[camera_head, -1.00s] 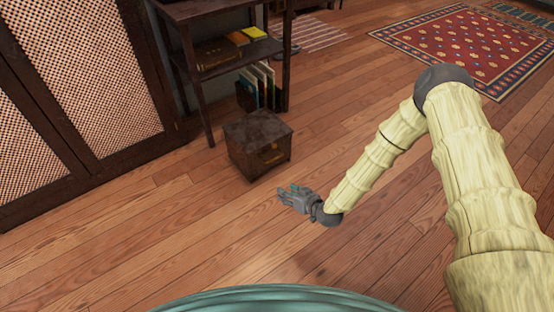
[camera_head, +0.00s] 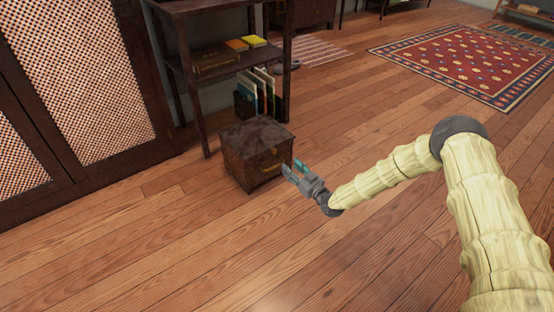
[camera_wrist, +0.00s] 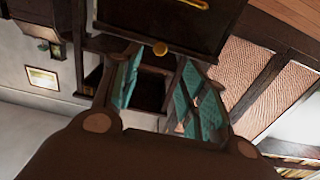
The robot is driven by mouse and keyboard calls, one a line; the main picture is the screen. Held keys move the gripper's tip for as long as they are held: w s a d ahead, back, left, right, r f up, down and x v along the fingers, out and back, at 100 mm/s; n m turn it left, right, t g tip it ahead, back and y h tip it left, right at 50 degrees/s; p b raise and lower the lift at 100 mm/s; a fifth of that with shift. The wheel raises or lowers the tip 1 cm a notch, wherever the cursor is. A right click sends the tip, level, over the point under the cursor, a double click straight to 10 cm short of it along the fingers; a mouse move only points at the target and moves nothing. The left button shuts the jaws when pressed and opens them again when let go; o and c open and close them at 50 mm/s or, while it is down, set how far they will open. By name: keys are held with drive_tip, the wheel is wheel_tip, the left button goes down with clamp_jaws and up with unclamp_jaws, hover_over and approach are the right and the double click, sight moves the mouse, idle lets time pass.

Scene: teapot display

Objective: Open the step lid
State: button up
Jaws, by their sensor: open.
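The step box (camera_head: 240,159) is a small dark wooden box on the floor, with its lid (camera_head: 256,132) down. My gripper (camera_head: 291,167) is open and empty just off the front right of the box. I cannot tell how far the knob is from the fingertips.
A dark shelf (camera_head: 188,58) with books and a file holder (camera_head: 254,92) stands behind the box. A lattice-door cabinet (camera_head: 85,70) is at the left. A red rug (camera_head: 468,62) lies at the back right. The wooden floor in front is clear.

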sight(275, 153)
drive_tip(key=b+x, duration=0.4)
drive_tip(key=x, duration=0.4)
drive_tip(key=shift+w+a+f, duration=0.15)
drive_tip(key=shift+w, duration=0.05)
drive_tip(key=shift+b+x, duration=0.3)
drive_tip(key=shift+x, duration=0.6)
